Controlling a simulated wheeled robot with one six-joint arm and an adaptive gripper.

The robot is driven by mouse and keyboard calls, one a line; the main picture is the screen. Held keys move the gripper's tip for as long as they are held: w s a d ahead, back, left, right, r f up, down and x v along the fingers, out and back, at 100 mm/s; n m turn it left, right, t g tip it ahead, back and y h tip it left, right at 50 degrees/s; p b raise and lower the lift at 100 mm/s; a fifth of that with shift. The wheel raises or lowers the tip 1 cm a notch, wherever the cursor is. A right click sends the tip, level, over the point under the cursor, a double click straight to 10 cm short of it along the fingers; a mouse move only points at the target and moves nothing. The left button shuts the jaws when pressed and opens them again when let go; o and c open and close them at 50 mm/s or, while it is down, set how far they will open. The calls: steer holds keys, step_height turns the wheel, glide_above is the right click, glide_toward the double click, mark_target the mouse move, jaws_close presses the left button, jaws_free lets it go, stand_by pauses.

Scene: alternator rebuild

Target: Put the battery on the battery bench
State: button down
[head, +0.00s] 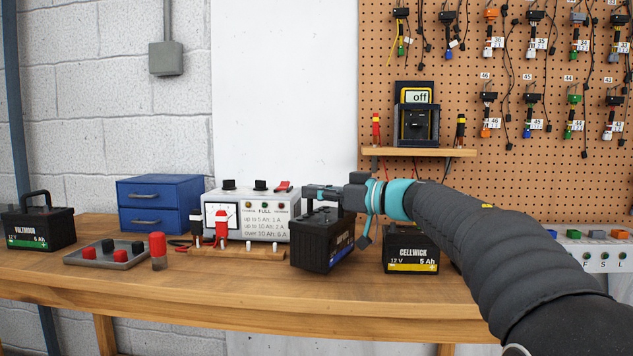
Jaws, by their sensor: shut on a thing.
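My gripper (326,194) reaches in from the right and is shut at the top of a black battery with a blue stripe (323,247). The fingers partly hide the battery's top and handle. The battery is turned at an angle, and its label is hard to read. It is in front of the grey charger, over the wooden bench (230,280). I cannot tell whether its bottom touches the bench. A green-striped Voltmoor battery (40,230) stands at the bench's left end. A yellow-striped Cellwick battery (411,250) stands just right of the held one, partly behind my arm.
A grey charger (250,212) with a meter and a clamp rack (255,253) stand behind and left. A blue drawer box (158,204), a terminal tray (105,255) and a red-topped cylinder (158,250) are farther left. A tester (416,125) sits on a wall shelf (420,152).

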steer(key=shift+s+f, duration=0.1)
steer(key=shift+f, duration=0.35)
steer(key=c, duration=1.6)
jaws_free()
steer(key=shift+f, duration=0.35)
steer(key=o, duration=0.4)
steer(key=shift+r, duration=0.1)
steer(key=v, duration=1.2)
